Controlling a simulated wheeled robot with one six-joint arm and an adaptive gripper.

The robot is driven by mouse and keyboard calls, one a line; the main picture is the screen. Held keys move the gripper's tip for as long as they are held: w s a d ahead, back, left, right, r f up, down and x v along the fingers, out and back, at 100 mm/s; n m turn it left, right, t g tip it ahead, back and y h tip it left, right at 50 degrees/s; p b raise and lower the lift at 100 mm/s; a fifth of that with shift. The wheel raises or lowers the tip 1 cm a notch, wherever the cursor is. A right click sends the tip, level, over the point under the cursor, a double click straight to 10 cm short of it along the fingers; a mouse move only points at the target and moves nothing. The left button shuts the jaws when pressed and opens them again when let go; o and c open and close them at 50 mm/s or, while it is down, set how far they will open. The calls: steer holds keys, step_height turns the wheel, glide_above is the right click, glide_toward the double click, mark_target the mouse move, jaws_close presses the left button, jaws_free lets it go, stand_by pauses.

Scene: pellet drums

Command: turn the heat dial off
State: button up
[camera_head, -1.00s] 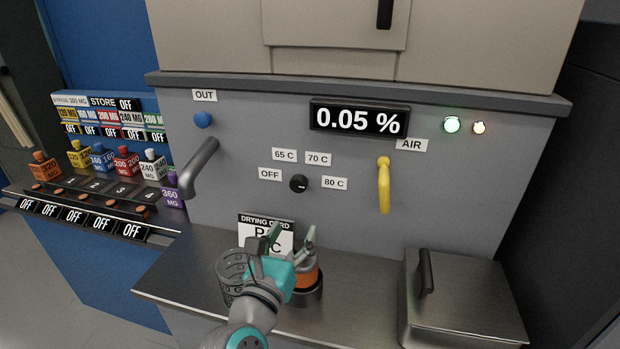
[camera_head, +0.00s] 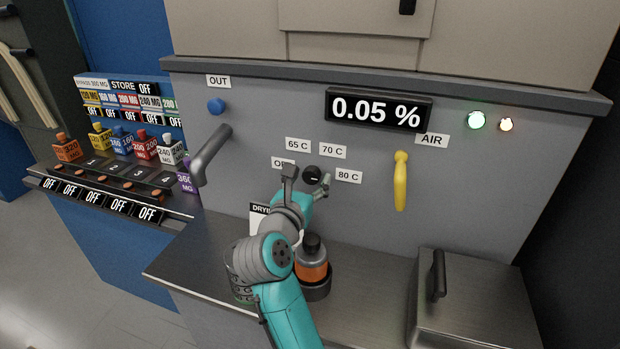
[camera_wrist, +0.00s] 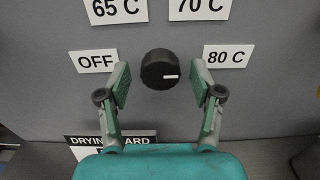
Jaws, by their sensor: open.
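The heat dial (camera_head: 312,174) is a small black round knob on the grey panel. In the wrist view the dial (camera_wrist: 160,66) shows a white mark on its right side, towards the 80 C label (camera_wrist: 228,56). The OFF label (camera_wrist: 95,61) is to its left; in the head view my finger partly covers it. My gripper (camera_head: 307,181) is in front of the panel with its fingers pointing at the dial. In the wrist view my gripper (camera_wrist: 161,87) is open, one finger on each side of the dial, with gaps between; contact is not visible.
A bottle with an orange band (camera_head: 312,265) stands in a dark holder below my gripper. A yellow AIR handle (camera_head: 400,182) is to the right and a grey OUT handle (camera_head: 211,155) to the left. A lidded metal box (camera_head: 475,300) sits at the right.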

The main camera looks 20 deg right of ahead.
steer(key=shift+w+d, duration=0.3)
steer(key=shift+w, duration=0.05)
steer(key=c, duration=1.1)
steer(key=shift+c, duration=0.2)
